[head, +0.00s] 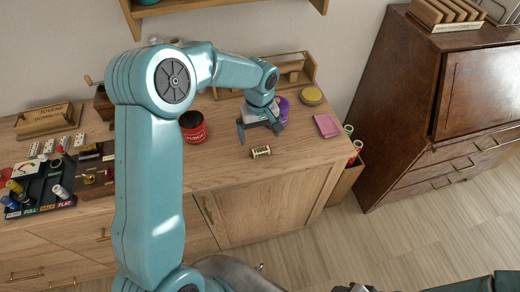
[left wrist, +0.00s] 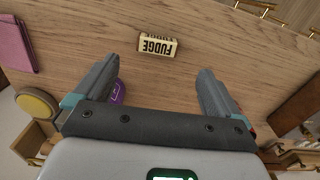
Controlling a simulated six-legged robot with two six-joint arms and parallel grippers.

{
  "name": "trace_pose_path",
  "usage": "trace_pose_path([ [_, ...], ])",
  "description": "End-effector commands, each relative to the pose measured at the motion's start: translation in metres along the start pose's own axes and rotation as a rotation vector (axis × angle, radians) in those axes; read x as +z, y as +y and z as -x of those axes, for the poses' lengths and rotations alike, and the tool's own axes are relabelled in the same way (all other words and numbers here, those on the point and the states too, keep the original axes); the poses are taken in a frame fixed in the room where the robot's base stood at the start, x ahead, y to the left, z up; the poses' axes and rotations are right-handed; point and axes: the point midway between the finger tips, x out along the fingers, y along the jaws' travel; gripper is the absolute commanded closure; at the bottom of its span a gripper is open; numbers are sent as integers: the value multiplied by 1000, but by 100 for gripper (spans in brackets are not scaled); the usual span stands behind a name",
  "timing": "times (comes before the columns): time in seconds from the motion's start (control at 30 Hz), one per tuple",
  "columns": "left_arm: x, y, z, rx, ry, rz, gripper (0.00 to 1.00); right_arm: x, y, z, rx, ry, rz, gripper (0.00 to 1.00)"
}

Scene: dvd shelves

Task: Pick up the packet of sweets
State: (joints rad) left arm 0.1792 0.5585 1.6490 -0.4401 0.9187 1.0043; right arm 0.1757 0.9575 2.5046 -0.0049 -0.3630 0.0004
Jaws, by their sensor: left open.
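The packet of sweets (head: 261,152), a small cream block with dark lettering, lies on the wooden cabinet top near its front edge. In the left wrist view the packet (left wrist: 157,44) reads FUDGE and lies beyond the fingertips, roughly centred between them. My left gripper (head: 260,131) is open and empty, just behind the packet in the head view. Its two fingers show in the left wrist view (left wrist: 160,72) with bare wood between them. The packet is apart from both fingers.
A purple object (head: 283,107) is close beside my left gripper, partly hidden. A yellow-lidded round tin (head: 311,95) and a pink flat item (head: 327,125) lie to the right. A red tin (head: 193,127) stands left. The wood around the packet is clear.

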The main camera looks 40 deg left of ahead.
Motion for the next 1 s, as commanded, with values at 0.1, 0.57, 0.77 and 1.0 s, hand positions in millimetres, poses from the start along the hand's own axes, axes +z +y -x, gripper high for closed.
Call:
trace_pose_path([
  [0.1, 0, 0, -14, 0, -2, 0, 2, 0, -1, 2, 0, 0, 0, 52],
  [0.57, -2, 2, -67, 0, -2, -5, 2, 0, -7, 19, 0, 0, 0, 52],
  [0.77, -2, 2, -70, 2, 0, -5, 2, 0, -7, 19, 0, 0, 0, 52],
  [1.0, -2, 2, -70, 2, -1, -5, 62, 0, -7, 19, 0, 0, 0, 52],
])
